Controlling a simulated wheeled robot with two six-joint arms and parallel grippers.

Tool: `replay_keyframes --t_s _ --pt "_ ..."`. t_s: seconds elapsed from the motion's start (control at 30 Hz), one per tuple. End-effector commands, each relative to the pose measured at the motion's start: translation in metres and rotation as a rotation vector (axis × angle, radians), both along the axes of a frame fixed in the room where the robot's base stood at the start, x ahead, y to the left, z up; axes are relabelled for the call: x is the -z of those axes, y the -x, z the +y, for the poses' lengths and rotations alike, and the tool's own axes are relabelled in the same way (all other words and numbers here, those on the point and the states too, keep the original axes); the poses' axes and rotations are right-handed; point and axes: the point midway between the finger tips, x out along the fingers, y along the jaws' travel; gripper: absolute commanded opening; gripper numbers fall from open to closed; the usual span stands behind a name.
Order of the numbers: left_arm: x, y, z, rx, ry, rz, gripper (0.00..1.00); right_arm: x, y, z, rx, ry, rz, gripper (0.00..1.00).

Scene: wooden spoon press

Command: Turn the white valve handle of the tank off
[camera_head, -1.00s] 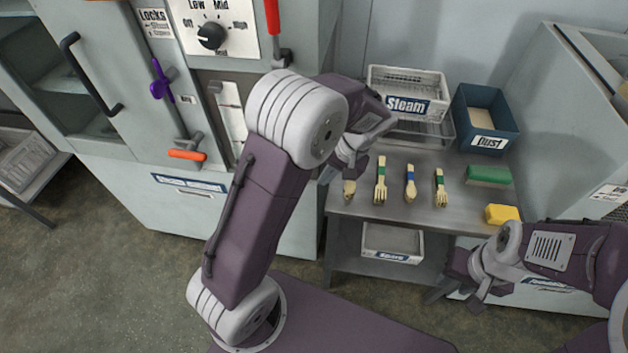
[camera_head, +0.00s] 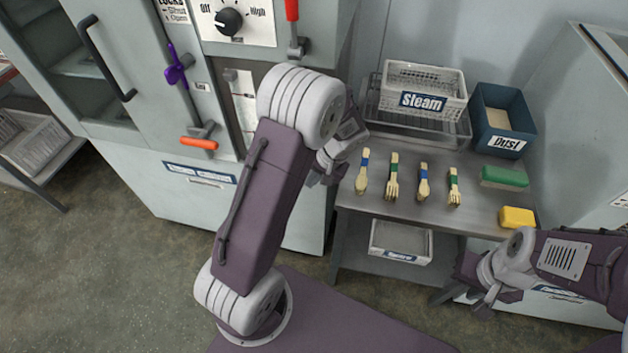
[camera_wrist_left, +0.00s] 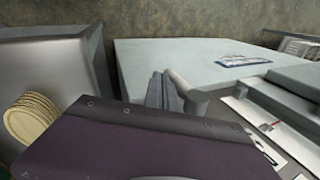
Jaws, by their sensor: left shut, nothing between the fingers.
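I cannot make out a white valve handle or the tank for certain in either view. My left gripper (camera_head: 322,174) is partly hidden behind its own arm in the head view, between the grey machine (camera_head: 300,205) and the left end of the metal table (camera_head: 385,215). In the left wrist view its dark fingers (camera_wrist_left: 163,92) are shut and empty, close beside a pale grey rounded piece (camera_wrist_left: 196,101) on the machine. My right gripper (camera_head: 474,288) hangs in front of the table at the lower right, holding nothing visible; its finger gap is unclear.
The machine front carries a black knob (camera_head: 229,21), a purple handle (camera_head: 177,66), an orange-ended lever (camera_head: 199,143) and a red lever (camera_head: 292,12). The table holds wooden cutlery (camera_head: 393,175), a Steam basket (camera_head: 440,82), a Dust bin (camera_head: 510,145) and sponges (camera_head: 517,217).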

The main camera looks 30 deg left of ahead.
Motion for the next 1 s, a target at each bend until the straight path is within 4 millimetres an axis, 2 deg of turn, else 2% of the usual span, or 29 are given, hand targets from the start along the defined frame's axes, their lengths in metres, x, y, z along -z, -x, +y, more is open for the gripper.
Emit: replay_keyframes --t_s 0.67,1.0 --pt "0.005 0.001 0.004 -0.001 -0.101 0.025 0.0 0.013 0.0 0.0 0.0 0.0 0.0 0.36" --pt "0.013 0.003 0.011 0.004 -0.289 0.07 0.0 0.034 0.0 0.0 0.0 0.0 0.0 0.36"
